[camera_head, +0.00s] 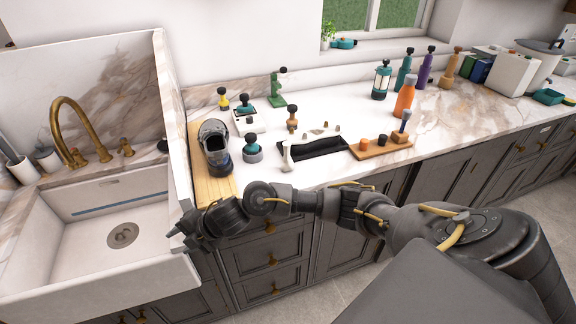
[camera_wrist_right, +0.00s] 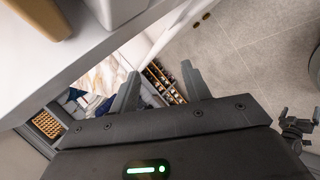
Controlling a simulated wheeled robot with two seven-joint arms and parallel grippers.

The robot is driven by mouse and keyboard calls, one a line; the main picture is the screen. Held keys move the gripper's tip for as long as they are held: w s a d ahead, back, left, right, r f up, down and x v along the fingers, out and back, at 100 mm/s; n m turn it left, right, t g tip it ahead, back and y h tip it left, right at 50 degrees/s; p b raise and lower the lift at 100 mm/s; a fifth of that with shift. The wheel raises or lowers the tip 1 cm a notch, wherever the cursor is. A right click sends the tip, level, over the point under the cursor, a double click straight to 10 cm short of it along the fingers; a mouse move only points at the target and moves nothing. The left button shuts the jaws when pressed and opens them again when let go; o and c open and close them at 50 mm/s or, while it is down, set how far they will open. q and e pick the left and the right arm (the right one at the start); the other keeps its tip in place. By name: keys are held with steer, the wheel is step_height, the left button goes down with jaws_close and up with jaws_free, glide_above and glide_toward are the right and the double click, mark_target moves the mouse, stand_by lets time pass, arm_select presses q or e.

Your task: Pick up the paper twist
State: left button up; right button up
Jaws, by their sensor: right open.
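I cannot make out a paper twist for certain in either view. My right gripper (camera_head: 180,236) is at the front edge of the counter, between the sink and the wooden board, low and to the left of the boot. In the right wrist view its two fingers (camera_wrist_right: 160,73) are apart with nothing between them. A dark boot (camera_head: 215,145) stands on the wooden board (camera_head: 229,190) at the counter's left end. My left gripper is not in view.
The white sink (camera_head: 85,235) with a brass tap (camera_head: 75,125) lies left. A black tray (camera_head: 318,148), a wooden holder (camera_head: 380,147), an orange bottle (camera_head: 404,97) and several capped tools stand on the counter (camera_head: 340,110). Grey drawers (camera_head: 270,262) are below.

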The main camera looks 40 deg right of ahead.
steer(key=d+r+n+h, duration=0.1)
steer(key=d+r+n, duration=0.3)
steer(key=r+n, duration=0.2)
steer(key=n+g+h, duration=0.2)
steer(key=g+h, duration=0.1)
steer(key=h, duration=0.5)
glide_toward(288, 144)
steer(key=x, duration=0.2)
steer(key=b+x, duration=0.1)
steer(key=x, duration=0.1)
steer(key=shift+s+f+b, duration=0.2)
steer(key=shift+f+b, duration=0.05)
steer(key=shift+b, duration=0.05)
steer(key=shift+w+b+x, duration=0.2)
steer(key=shift+b+x, duration=0.1)
steer(key=shift+x, duration=1.25)
steer(key=shift+w+b+x, duration=0.15)
steer(key=shift+b+x, duration=0.15)
steer(key=shift+x, duration=1.25)
steer(key=shift+r, duration=0.2)
steer(key=c, duration=0.9)
